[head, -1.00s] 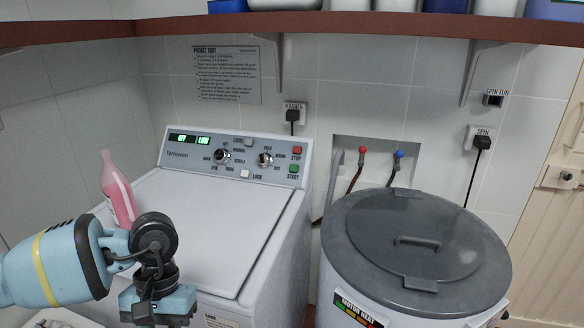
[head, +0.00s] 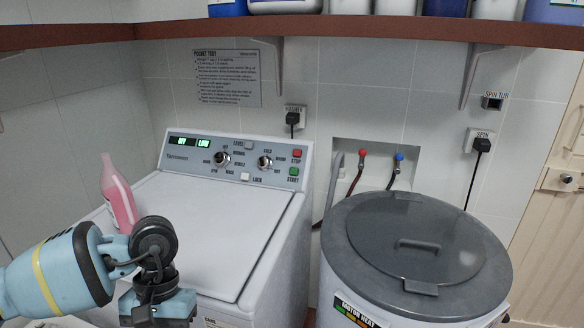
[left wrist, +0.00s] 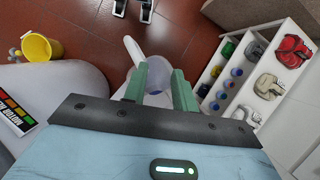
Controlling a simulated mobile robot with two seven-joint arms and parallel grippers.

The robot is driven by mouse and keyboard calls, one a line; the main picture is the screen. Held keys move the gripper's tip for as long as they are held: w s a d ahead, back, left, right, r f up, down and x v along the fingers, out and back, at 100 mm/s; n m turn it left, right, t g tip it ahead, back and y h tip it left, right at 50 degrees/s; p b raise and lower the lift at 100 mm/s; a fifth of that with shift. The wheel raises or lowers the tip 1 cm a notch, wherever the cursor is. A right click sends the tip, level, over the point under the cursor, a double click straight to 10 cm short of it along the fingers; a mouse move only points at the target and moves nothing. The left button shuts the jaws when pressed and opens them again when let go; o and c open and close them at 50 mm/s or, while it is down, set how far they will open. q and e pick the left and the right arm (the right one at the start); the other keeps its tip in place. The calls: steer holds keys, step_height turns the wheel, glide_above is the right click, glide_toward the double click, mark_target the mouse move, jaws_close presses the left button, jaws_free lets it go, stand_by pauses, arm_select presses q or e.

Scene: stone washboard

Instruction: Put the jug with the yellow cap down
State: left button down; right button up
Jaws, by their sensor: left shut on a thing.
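My left gripper (left wrist: 160,75) shows in the left wrist view with its two green fingers close around a pale, whitish jug (left wrist: 131,50). Part of the jug shows beyond and between the fingers, above the red-brown floor. No yellow cap can be made out on it, and the fingers hide some of its body. In the head view my left wrist is at the lower left, in front of the washing machine. The fingers and the jug are below that picture's edge. My right gripper is in neither view.
A washing machine (head: 215,225) with a pink bottle (head: 119,198) on its lid stands at left. A lidded spin tub (head: 420,245) is at right.

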arm_select(q)
steer(key=w+x, duration=0.1)
steer(key=x, duration=1.3)
steer(key=shift+w+f, duration=0.25)
steer(key=shift+f, duration=0.2)
steer(key=shift+s, duration=0.15)
